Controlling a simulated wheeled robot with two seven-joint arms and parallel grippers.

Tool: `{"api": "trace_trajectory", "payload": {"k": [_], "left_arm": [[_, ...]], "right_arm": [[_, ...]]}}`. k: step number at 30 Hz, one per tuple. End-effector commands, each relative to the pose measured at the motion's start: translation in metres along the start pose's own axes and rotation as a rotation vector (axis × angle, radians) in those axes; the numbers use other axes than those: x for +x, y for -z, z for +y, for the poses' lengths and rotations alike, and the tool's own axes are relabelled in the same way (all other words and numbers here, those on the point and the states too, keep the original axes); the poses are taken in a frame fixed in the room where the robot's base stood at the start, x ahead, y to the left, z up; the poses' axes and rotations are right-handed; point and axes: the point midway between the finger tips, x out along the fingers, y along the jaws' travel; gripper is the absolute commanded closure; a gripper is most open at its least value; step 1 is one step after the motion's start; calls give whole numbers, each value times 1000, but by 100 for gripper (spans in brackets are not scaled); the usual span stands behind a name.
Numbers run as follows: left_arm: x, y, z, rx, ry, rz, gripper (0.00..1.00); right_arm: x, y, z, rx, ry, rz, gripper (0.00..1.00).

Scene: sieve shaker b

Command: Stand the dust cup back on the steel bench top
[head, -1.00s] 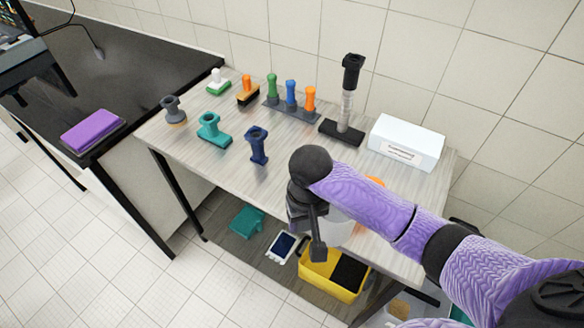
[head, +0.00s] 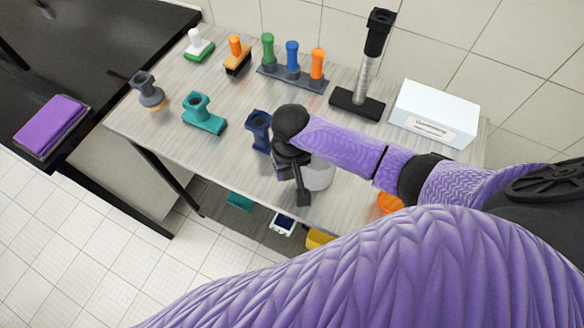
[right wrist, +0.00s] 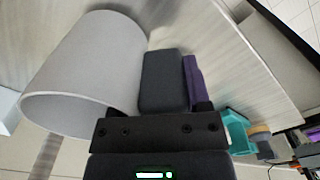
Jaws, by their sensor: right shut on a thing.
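The dust cup is a pale grey, tapered cup (head: 320,174), partly hidden behind my right gripper in the head view. In the right wrist view the cup (right wrist: 85,70) fills the left side, its open rim toward the lower left. My right gripper (head: 303,190) is shut on the cup, with a dark finger (right wrist: 163,82) against its side. The cup looks upright over the front part of the brushed grey bench top (head: 235,160); I cannot tell whether its base touches it. My left gripper is not in view.
A navy holder (head: 259,128) stands just left of my right gripper. A teal holder (head: 203,114), a grey-handled brush (head: 148,92), a stamp rack (head: 292,78), a steel-shafted stand (head: 363,85) and a white box (head: 434,112) stand around. An orange thing (head: 389,203) lies right.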

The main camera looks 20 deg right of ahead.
Motion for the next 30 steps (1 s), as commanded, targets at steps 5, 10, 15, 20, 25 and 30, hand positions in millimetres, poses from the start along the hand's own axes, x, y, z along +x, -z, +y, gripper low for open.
{"api": "trace_trajectory", "payload": {"k": [5,10,15,20,25,30], "left_arm": [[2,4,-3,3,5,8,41],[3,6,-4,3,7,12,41],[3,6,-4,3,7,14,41],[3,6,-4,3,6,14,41],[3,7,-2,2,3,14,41],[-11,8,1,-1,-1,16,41]], "right_arm": [[7,0,0,-1,0,1,100],[8,0,0,-1,0,1,100],[9,0,0,-1,0,2,18],[9,0,0,-1,0,1,4],[8,0,0,-1,0,1,4],[-22,1,0,-1,2,5,4]]}}
